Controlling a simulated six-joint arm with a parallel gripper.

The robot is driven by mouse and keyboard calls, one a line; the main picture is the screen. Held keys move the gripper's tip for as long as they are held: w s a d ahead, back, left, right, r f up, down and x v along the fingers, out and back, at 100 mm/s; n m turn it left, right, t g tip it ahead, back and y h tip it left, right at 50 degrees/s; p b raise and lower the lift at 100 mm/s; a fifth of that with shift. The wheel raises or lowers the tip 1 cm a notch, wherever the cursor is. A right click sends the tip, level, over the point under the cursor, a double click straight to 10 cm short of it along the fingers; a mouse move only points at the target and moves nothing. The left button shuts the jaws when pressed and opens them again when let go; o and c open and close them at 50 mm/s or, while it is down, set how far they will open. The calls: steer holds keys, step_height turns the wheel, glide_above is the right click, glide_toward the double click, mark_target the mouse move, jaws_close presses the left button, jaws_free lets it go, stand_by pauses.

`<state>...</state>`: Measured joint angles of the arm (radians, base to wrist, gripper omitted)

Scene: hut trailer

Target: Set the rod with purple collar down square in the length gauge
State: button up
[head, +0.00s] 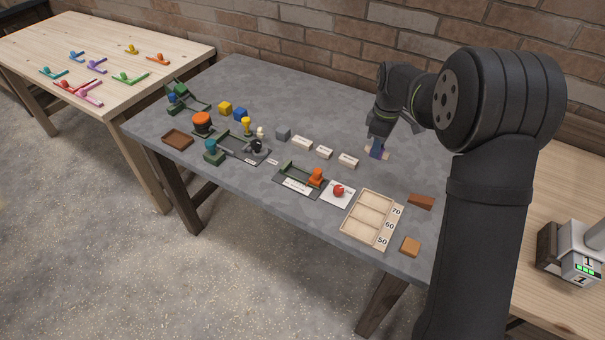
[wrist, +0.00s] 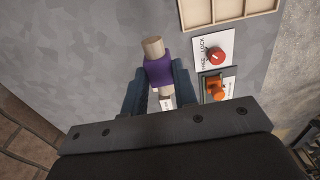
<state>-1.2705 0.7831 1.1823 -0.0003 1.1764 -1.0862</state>
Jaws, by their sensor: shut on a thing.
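My gripper (head: 377,146) is shut on the rod with purple collar (wrist: 160,72). In the wrist view the purple collar sits between the two dark fingers and a pale tan rod end sticks out beyond it. In the head view the gripper hangs over the right part of the grey table, and the rod is small and partly hidden. A dark fixture with a green rail and an orange block (head: 294,185), apparently the length gauge, lies left of and nearer than my gripper. Its orange block (wrist: 215,87) shows right of the rod in the wrist view. Its label is unreadable.
A white card with a red knob (head: 338,191) adjoins the fixture. A wooden tray marked 50, 60 and 70 (head: 345,234) stands at the front edge. Small white labelled blocks (head: 325,152) lie between gripper and fixture. Other fixtures and coloured blocks fill the table's left half.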

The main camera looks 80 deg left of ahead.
steer(key=s+a, duration=0.4)
steer(key=s, duration=0.6)
steer(key=s+a, duration=0.3)
steer(key=s, duration=0.7)
glide_above(299, 175)
step_height(299, 175, down, 6)
steer(key=shift+r, duration=0.15)
steer(key=shift+f, duration=2.25)
steer(key=shift+f, duration=0.1)
steer(key=o, duration=0.9)
steer(key=shift+o, duration=0.2)
step_height(299, 175, up, 12)
